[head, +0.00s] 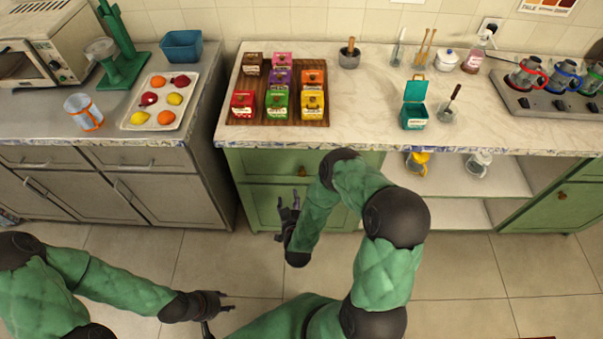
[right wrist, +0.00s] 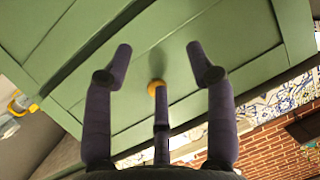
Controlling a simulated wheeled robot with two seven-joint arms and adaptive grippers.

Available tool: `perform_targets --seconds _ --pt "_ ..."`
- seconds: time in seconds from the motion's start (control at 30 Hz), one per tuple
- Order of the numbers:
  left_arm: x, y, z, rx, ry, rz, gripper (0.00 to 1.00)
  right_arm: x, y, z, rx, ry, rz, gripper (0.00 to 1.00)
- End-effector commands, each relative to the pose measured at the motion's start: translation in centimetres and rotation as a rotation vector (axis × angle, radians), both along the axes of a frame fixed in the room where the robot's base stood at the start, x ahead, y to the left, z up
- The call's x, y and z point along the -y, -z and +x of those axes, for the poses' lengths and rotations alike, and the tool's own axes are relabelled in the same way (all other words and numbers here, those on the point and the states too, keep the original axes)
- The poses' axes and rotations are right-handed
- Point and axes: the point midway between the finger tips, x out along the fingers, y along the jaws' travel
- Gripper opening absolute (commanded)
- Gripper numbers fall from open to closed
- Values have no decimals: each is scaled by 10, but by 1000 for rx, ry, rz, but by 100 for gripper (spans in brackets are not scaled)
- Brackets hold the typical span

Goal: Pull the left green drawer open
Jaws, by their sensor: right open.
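The left green drawer (head: 262,163) is under the counter edge in the head view and looks closed. Its knob shows near my right forearm (head: 301,171). In the right wrist view, the green drawer front (right wrist: 215,50) fills much of the picture, with its round yellow-brass knob (right wrist: 156,87) near the middle. My right gripper (head: 288,203) is in front of the green cabinet, open and empty. Its fingers (right wrist: 158,62) stand on either side of the knob in the picture; contact cannot be told. My left gripper (head: 220,312) is open and empty over the floor, well away.
The countertop (head: 370,110) overhangs the drawer with a tiled edge. A wooden tray (head: 240,112) of several colored boxes stands above it. A green door (head: 262,205) lies below. Grey cabinets (head: 150,185) stand at left, open shelves (head: 440,185) at right. The floor in front is clear.

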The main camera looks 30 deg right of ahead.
Motion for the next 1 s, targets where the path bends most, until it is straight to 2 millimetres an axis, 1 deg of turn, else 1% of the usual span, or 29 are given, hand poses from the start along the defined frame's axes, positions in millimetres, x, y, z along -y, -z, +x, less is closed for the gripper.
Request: perform_targets --seconds 0.1,0.2,0.3,0.43,0.57,0.8,1.0 --pt "0 2 0 1 0 0 40 15 -18 -10 115 70 -96 57" --pt "0 3 1 1 0 0 40 23 -31 -19 182 112 -157 57" --pt "0 3 1 2 -2 0 40 27 -39 -25 224 138 -194 57" --pt "0 5 1 2 -2 0 40 31 -43 -25 243 151 -213 57" --pt "0 9 1 2 -2 0 40 39 -43 -13 246 153 -215 57" --pt "0 20 1 2 -2 0 40 61 -42 23 247 152 -213 57" --pt "0 28 1 2 -2 0 40 76 -41 48 244 149 -212 57"
